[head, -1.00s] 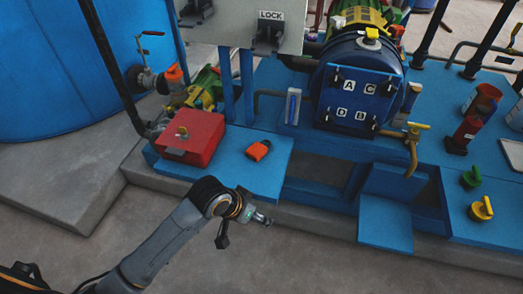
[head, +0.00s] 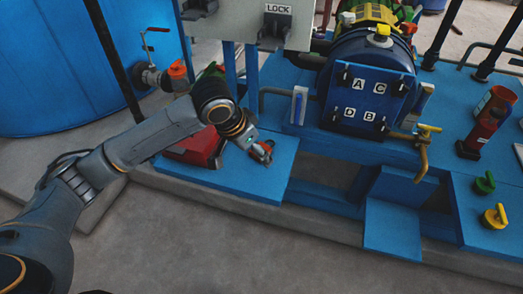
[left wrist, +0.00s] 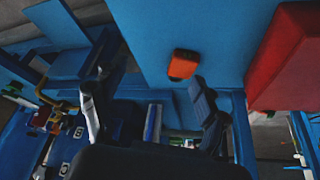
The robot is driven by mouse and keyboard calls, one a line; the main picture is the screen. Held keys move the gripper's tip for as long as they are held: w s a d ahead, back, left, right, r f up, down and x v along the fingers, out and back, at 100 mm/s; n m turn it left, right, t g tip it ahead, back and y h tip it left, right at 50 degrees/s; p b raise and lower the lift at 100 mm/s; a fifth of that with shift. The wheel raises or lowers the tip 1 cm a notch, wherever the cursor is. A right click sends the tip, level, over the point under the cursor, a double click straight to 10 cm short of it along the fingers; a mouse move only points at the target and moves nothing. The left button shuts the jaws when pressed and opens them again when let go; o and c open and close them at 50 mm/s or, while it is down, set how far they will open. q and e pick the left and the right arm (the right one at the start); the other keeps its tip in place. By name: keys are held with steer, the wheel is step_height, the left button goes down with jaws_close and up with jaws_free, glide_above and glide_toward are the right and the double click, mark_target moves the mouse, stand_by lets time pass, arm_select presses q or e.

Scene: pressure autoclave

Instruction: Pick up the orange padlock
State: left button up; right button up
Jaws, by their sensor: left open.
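The orange padlock (left wrist: 184,64) lies on the blue platform (left wrist: 215,35) in the left wrist view, near the tip of one finger. My left gripper (left wrist: 146,84) is open, its two dark fingers spread apart with nothing between them. In the head view my left gripper (head: 261,152) hangs over the platform at the padlock's place and mostly hides it; only small orange-red bits show there. I cannot tell whether a finger touches the padlock. My right gripper is in neither view.
A red box (head: 195,150) sits on the platform beside the padlock, partly behind my arm. The blue autoclave door (head: 367,100) stands to the right, with a brass tap (head: 422,160). Green (head: 484,182) and yellow (head: 495,217) valve-like pieces lie farther right.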

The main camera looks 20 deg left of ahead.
arm_select(q)
steer(key=w+a+r+n, duration=0.1)
steer(key=w+a+r, duration=0.1)
steer(key=a+r, duration=0.2)
steer(key=shift+y, duration=0.4)
steer(key=x, duration=0.2)
steer(key=b+x, duration=0.1)
steer(key=x, duration=0.2)
steer(key=b+x, duration=0.1)
steer(key=x, duration=0.2)
steer(key=shift+w+d, duration=0.15)
steer(key=shift+w, duration=0.25)
steer(key=b+x, duration=0.2)
steer(key=x, duration=0.1)
steer(key=shift+d, duration=0.1)
steer(key=shift+x, duration=1)
steer(key=shift+w, duration=0.15)
steer(key=c, duration=1.5)
steer(key=shift+o, duration=0.2)
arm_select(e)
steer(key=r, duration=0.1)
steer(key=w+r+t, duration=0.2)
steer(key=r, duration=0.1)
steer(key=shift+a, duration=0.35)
arm_select(q)
steer(key=shift+r, duration=0.2)
